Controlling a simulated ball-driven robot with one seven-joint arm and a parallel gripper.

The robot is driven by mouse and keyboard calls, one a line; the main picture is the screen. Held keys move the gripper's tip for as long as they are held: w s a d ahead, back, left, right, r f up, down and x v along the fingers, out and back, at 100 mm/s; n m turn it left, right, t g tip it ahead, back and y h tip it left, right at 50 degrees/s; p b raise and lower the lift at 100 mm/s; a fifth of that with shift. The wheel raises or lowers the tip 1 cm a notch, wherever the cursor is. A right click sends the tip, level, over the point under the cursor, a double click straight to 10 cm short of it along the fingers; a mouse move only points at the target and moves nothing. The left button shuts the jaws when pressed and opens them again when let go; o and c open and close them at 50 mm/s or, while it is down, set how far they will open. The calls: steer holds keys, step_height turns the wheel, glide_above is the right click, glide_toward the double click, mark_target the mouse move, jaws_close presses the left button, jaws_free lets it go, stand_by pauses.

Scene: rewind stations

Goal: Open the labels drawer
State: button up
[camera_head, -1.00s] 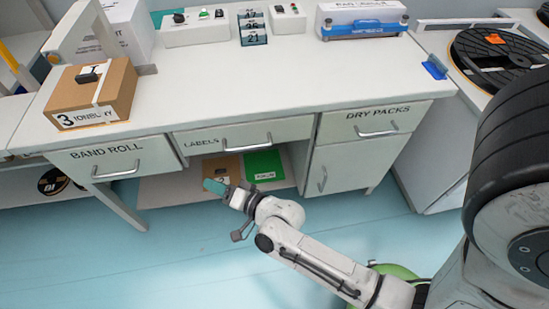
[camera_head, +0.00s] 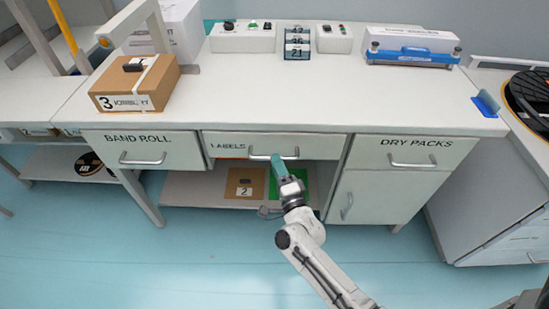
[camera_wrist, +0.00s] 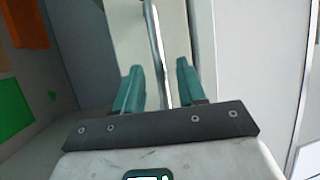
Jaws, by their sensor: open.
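The labels drawer (camera_head: 226,146) is the middle drawer under the white bench top, and its front looks flush with its frame. Its bar handle (camera_head: 262,156) runs along the front. My gripper (camera_head: 279,163) is at the right part of this handle in the head view. In the wrist view, my gripper (camera_wrist: 161,82) has its two teal fingers apart, and the handle bar (camera_wrist: 157,45) runs between them. I cannot tell whether either finger touches the bar. Part of the handle is hidden behind the fingers in the head view.
The band roll drawer (camera_head: 177,150) is to the left and the dry packs drawer (camera_head: 378,152) to the right, above a cupboard door (camera_head: 370,197). A lower shelf (camera_head: 200,190) holds a brown box (camera_head: 245,181) and a green item. The floor (camera_head: 180,260) in front is clear.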

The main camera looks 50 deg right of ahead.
mark_target(255, 145)
steer(key=shift+x, duration=1.55)
jaws_close()
